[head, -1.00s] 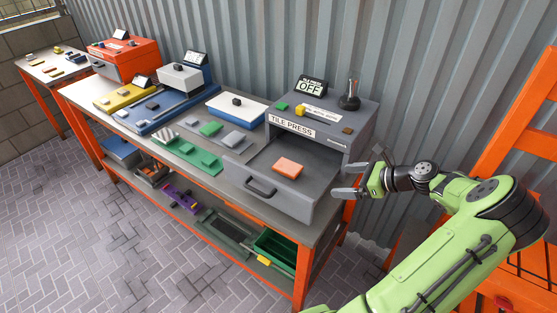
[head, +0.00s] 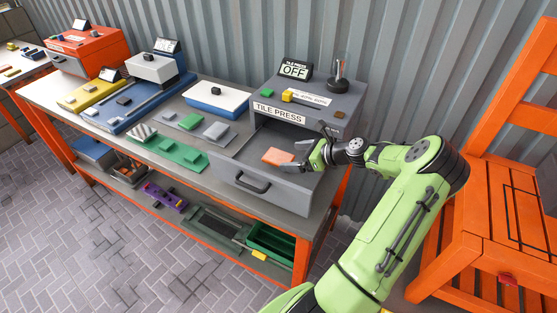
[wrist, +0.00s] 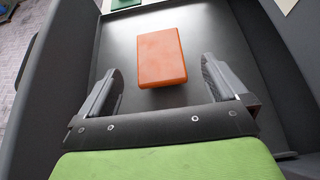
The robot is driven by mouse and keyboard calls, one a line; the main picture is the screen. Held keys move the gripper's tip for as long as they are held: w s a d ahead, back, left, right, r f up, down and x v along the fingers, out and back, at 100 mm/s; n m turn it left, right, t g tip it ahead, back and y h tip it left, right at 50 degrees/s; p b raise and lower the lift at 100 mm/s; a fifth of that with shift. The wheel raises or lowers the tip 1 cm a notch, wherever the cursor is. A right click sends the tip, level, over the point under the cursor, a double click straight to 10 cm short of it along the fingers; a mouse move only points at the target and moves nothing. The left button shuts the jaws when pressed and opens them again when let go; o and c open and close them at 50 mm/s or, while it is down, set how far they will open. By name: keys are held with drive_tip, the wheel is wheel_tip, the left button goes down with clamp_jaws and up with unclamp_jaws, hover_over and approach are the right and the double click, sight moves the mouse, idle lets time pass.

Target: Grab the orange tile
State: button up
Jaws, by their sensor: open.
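The orange tile (head: 278,157) lies flat in the pulled-out grey drawer (head: 262,193) of the tile press (head: 308,103). In the wrist view the orange tile (wrist: 161,57) lies just ahead of the fingertips, roughly centred between them. My gripper (head: 291,158) is over the drawer at the tile's right side. In the wrist view my gripper (wrist: 160,75) is open, with one finger on each side and nothing held. In the head view the fingers hide part of the tile's right edge.
The drawer walls stand close around my gripper. A green piece (wrist: 122,3) shows beyond the tile. The press display (head: 295,69) reads OFF. Green tiles (head: 180,153) lie on the bench to the left. An orange chair (head: 500,220) stands at the right.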

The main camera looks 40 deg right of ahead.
sight(279, 157)
drive_tip(key=x, duration=0.4)
drive_tip(key=shift+w+a+f+b, duration=0.1)
drive_tip(key=shift+b, duration=0.2)
drive_tip(key=shift+c, duration=1)
drive_tip(key=c, duration=0.9)
